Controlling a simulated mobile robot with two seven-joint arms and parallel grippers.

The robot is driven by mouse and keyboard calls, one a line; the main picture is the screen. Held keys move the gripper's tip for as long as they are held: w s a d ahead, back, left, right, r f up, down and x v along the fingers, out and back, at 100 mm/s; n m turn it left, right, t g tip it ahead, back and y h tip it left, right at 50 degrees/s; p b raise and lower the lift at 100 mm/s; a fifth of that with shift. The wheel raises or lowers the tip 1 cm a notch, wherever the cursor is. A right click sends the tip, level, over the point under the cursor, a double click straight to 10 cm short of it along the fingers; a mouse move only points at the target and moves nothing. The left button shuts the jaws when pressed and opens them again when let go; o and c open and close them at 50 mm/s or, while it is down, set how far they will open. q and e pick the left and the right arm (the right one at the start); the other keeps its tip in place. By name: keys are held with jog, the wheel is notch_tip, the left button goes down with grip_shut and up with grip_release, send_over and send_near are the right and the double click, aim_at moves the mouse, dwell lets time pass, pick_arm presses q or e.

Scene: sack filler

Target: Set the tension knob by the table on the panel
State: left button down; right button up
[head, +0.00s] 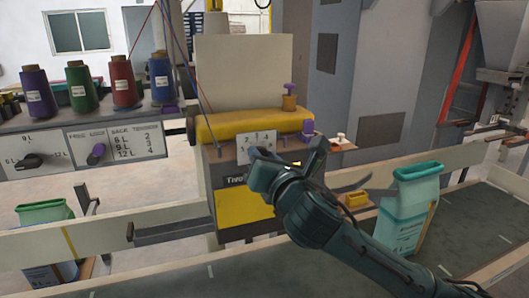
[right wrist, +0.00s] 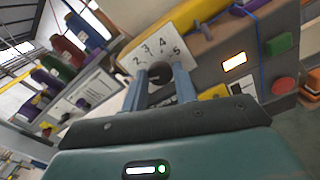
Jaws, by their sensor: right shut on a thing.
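My right gripper (head: 285,165) is shut on the knob, one finger on each side. In the head view the dial plate (head: 257,142) shows above my gripper, which hides the knob. Which number the knob points at cannot be told. The panel table (head: 136,141) reads sack 6 L, 9 L, 12 L against tension 2, 3, 4. The black size selector (head: 30,160) sits left of it. My left gripper is not in view.
A purple free/lock knob (head: 96,154) is beside the table, under several thread spools (head: 122,83). A yellow roller (head: 250,124) lies above the dial. Green-topped sacks stand at right (head: 415,200) and left (head: 45,212). A red button (right wrist: 284,86) is right of my gripper.

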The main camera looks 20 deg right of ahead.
pick_arm(q)
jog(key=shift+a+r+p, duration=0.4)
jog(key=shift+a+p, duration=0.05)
jog(key=shift+p, duration=0.75)
pick_arm(e)
jog(key=m, duration=0.5)
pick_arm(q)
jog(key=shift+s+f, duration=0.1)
pick_arm(e)
jog(key=o, duration=1)
jog(key=shift+s, duration=0.1)
